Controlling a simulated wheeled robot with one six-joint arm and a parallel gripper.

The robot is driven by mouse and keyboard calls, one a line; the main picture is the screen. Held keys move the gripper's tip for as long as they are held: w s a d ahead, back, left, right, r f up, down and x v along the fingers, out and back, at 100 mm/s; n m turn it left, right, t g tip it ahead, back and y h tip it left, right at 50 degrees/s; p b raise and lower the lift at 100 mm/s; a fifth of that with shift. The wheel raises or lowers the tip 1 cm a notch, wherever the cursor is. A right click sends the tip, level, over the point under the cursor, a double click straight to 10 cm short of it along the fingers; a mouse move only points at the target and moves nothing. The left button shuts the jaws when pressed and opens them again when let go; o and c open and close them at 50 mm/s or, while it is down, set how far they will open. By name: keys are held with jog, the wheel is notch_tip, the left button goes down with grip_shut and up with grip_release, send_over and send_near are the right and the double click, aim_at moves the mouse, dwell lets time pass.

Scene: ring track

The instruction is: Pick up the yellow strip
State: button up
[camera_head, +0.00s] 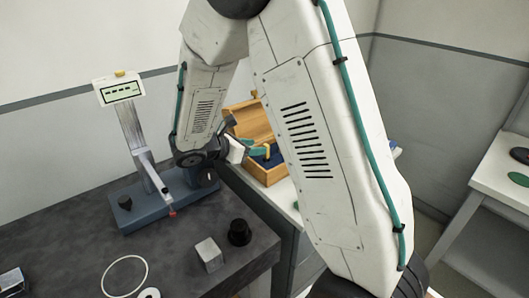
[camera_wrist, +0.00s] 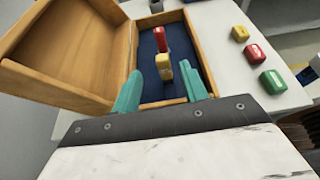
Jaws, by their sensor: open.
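An open wooden box (camera_wrist: 120,60) with a dark blue lining (camera_wrist: 150,52) fills the upper left and middle of the wrist view. A small yellow strip (camera_wrist: 164,76) stands inside it, with a red piece (camera_wrist: 160,40) just beyond. My gripper (camera_wrist: 160,68) is open, its two teal fingers either side of the yellow strip, with visible gaps. I cannot tell how far the fingertips are above the lining.
On the white surface right of the box lie a yellow piece (camera_wrist: 240,34), a red piece (camera_wrist: 255,53) and a green piece (camera_wrist: 273,83). The box's raised lid (camera_wrist: 65,45) stands close on the left. A gauge with a display (camera_head: 121,90) stands on the dark table (camera_head: 80,245).

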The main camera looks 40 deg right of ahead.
aim_at(265, 145)
jog(key=x, duration=0.5)
jog(key=shift+s+d+r, duration=0.15)
jog(key=shift+d+r, duration=0.05)
jog(key=shift+d, duration=0.05)
grip_shut()
